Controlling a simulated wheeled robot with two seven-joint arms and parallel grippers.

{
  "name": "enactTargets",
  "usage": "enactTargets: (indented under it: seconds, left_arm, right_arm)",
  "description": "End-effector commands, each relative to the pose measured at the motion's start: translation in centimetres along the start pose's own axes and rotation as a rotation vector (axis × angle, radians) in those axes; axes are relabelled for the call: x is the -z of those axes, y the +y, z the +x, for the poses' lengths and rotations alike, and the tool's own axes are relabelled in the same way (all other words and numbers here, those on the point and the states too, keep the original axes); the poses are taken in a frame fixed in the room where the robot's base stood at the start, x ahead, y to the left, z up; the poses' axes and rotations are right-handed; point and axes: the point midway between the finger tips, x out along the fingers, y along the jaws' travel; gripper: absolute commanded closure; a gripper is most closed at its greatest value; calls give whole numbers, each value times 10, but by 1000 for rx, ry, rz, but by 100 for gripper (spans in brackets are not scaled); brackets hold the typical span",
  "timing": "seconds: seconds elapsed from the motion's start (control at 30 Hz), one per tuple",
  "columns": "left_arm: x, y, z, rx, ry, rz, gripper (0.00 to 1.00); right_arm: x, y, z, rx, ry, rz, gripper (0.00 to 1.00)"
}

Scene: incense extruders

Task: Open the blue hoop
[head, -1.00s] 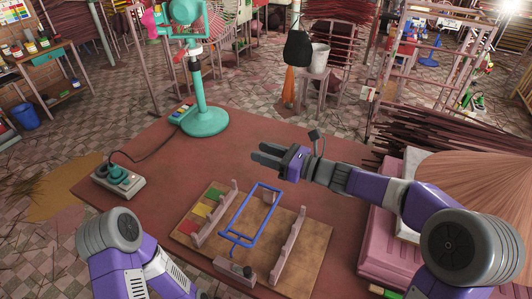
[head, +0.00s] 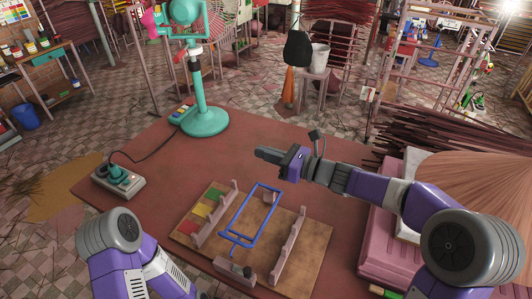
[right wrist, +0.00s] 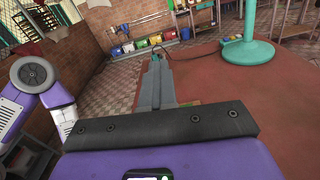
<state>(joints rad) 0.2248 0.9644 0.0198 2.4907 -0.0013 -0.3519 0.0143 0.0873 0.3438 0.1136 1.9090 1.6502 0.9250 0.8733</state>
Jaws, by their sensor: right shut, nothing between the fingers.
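The blue hoop (head: 267,214) is a long rectangular wire frame in the head view. It lies over a brown board (head: 305,262) on the table, between two pinkish notched rails (head: 290,232). I cannot tell how far it is tilted. My right gripper (head: 264,154) is shut and empty, above the table beyond the far end of the hoop and apart from it. Its closed fingers also show in the right wrist view (right wrist: 155,80), where I cannot make out the hoop. My left arm comes in at the lower left, but its gripper is out of view.
The board carries green, red and yellow patches (head: 203,209) and a small block with a dark knob (head: 235,270). A teal stand (head: 204,118) and a corded control box (head: 118,180) are on the table's far and left sides. A pink stack (head: 378,240) lies at the right.

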Motion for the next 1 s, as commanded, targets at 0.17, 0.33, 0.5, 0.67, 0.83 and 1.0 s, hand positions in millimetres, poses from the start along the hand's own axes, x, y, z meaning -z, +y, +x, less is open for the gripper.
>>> enactTargets:
  seconds: [0.17, 0.33, 0.5, 0.67, 0.83, 1.0]
  left_arm:
    - [0, 0, 0, 0, 0, 0, 100]
    - [0, 0, 0, 0, 0, 0, 100]
    - [0, 0, 0, 0, 0, 0, 100]
    - [0, 0, 0, 0, 0, 0, 100]
    - [0, 0, 0, 0, 0, 0, 100]
    - [0, 0, 0, 0, 0, 0, 100]
  right_arm:
    - [0, 0, 0, 0, 0, 0, 100]
    - [0, 0, 0, 0, 0, 0, 100]
    - [0, 0, 0, 0, 0, 0, 100]
    - [0, 0, 0, 0, 0, 0, 90]
    - [0, 0, 0, 0, 0, 0, 64]
    - [0, 0, 0, 0, 0, 0, 62]
